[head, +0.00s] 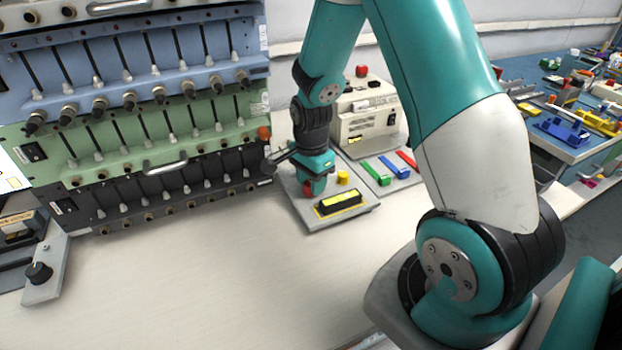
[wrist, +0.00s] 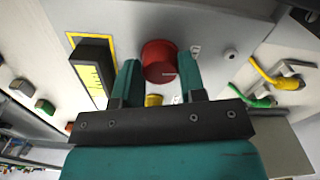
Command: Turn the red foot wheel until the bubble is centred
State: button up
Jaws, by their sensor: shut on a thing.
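The red foot wheel (wrist: 158,62) stands on a grey plate (head: 350,214), and a small part of it shows in the head view (head: 307,187). My gripper (wrist: 160,80) is shut on the wheel, one teal finger on each side; in the head view my gripper (head: 316,170) comes down on it from above. The level (head: 338,203), a black block with a yellow top, lies in a yellow outline on the plate. It also shows in the wrist view (wrist: 95,75). I cannot make out where its bubble is. A yellow knob (head: 342,177) stands beside the wheel.
Rack units with knobs and levers (head: 160,140) stand close on the left. A beige box with a red button (head: 366,115) stands behind the plate. A panel with green, blue and red bars (head: 385,172) lies right of it. The bench in front is clear.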

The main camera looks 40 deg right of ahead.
jog(key=n+p, duration=0.2)
jog(key=n, duration=0.5)
jog(key=shift+w+r, duration=0.1)
jog(key=n+p, duration=0.1)
jog(key=n, duration=0.2)
jog(key=shift+n, duration=0.4)
jog(key=n, duration=0.3)
jog(key=shift+n+p, duration=0.3)
jog(key=shift+p, duration=0.05)
jog(key=n, duration=0.4)
jog(key=shift+n+p, duration=0.3)
jog(key=shift+p, duration=0.05)
jog(key=shift+n, duration=2.1)
jog(key=shift+p, duration=0.3)
jog(key=o, duration=0.9)
